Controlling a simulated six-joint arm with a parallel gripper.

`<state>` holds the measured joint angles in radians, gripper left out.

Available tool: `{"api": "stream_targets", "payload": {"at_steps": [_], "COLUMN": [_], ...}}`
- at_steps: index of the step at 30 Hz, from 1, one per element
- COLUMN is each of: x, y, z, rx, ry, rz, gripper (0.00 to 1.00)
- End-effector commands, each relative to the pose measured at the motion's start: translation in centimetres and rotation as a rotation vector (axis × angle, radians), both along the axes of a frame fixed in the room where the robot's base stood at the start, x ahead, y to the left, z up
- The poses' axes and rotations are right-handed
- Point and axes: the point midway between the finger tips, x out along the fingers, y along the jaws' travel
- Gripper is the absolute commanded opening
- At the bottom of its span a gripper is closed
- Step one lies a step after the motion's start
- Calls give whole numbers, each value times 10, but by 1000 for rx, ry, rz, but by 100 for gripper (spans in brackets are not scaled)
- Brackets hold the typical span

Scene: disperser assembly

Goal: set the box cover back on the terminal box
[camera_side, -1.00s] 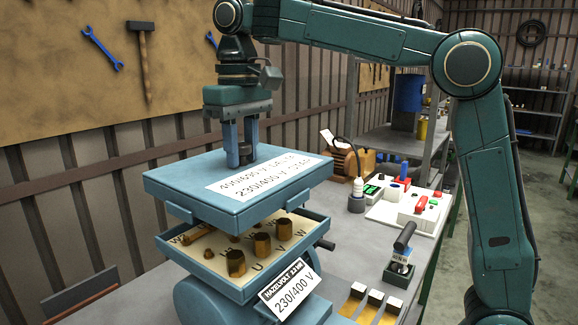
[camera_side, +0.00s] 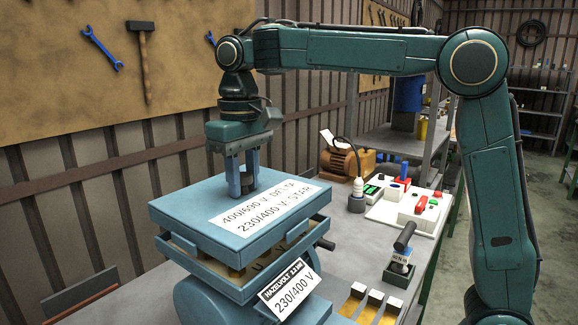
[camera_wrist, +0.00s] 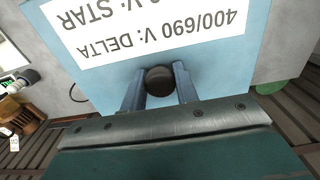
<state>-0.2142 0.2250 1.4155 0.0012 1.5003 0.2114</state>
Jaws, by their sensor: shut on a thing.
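The box cover (camera_side: 180,211) is a flat blue lid with a white label reading 400/690 V delta and 230/400 V star. My gripper (camera_side: 242,187) is shut on the dark round knob on top of the cover. The wrist view shows the knob (camera_wrist: 159,80) between the two blue fingers (camera_wrist: 159,90). The cover hangs just above the terminal box (camera_side: 207,278), nearly level, with a narrow gap between them. The brass terminals inside are now almost fully hidden by the cover. Whether any edge touches the box I cannot tell.
A rating plate (camera_side: 287,285) reading 230/400 V is on the front of the motor. On the bench to the right are several brass strips (camera_side: 367,305), a black-handled tool in a holder (camera_side: 400,255) and a white control panel (camera_side: 408,207).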

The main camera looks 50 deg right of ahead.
Motion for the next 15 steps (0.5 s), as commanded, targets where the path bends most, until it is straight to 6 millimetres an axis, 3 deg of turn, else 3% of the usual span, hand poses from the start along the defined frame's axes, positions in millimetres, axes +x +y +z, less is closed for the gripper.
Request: {"api": "stream_targets", "payload": {"at_steps": [7, 15], "x": [0, 0], "y": [0, 0], "z": [-23, -26], "rx": [0, 0], "ry": [0, -2], "rz": [0, 0], "gripper": [0, 0]}}
